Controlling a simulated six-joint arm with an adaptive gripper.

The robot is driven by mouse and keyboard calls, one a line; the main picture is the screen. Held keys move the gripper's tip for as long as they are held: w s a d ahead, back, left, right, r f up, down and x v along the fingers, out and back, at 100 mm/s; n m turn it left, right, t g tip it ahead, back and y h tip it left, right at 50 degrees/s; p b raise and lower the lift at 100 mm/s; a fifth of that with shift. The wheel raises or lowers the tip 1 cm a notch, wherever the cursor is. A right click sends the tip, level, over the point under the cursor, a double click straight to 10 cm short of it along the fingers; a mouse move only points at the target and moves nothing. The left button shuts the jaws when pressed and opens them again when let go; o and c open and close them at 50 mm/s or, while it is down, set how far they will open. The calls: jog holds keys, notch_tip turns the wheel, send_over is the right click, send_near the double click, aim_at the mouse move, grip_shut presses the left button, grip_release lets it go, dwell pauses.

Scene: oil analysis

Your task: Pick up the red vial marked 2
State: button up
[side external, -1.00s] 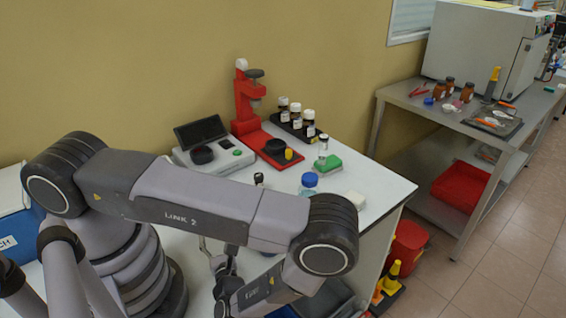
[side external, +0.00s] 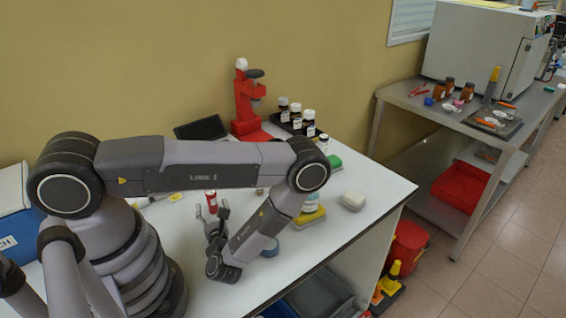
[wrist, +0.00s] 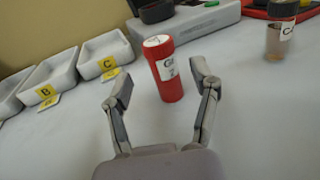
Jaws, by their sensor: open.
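A red vial (wrist: 167,75) with a white label and a pale top stands upright on the white table, centred ahead of my gripper (wrist: 160,92) in the wrist view. The label's marking is too blurred to read with certainty. My gripper is open, with one finger to each side of the line to the vial; the vial appears just beyond the fingertips. In the side view the red vial (side external: 211,202) stands just left of my gripper (side external: 216,218), whose fingers point toward it.
White trays with yellow tags B (wrist: 48,75) and C (wrist: 104,57) lie to the left. A clear vial with a dark cap (wrist: 279,40) stands at the right. A grey device (wrist: 200,20) is behind.

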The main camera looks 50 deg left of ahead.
aim_at(212, 202)
jog(key=shift+x, duration=1.7)
jog(key=shift+w, duration=0.15)
jog(key=shift+c, duration=0.3)
jog(key=c, duration=1)
